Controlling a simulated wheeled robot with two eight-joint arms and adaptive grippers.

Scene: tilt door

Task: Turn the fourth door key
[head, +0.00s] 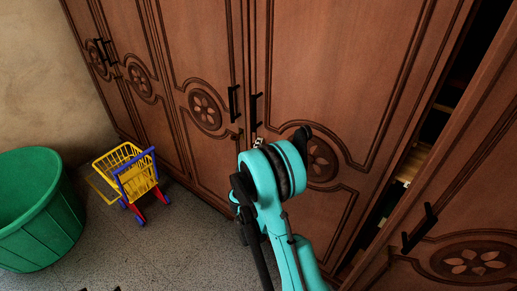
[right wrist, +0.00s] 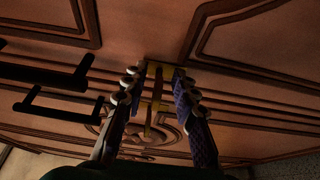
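The brown carved wardrobe doors (head: 330,60) fill much of the head view. In the right wrist view, a brass lock plate with a key (right wrist: 155,105) shows between the fingers of my right gripper (right wrist: 156,78). The fingers are apart, one on each side of the key, and I cannot see clear contact with it. In the head view my right gripper (head: 258,143) is at the door front just below a black handle (head: 256,110), largely hidden by my teal wrist, and the key cannot be made out there. My left gripper is not clearly seen.
A second black handle (head: 232,103) is on the neighbouring door to the left. At the right, a door (head: 480,215) stands ajar with a dark gap showing shelves. A yellow toy cart (head: 128,168) and a green tub (head: 35,215) stand on the grey floor at left.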

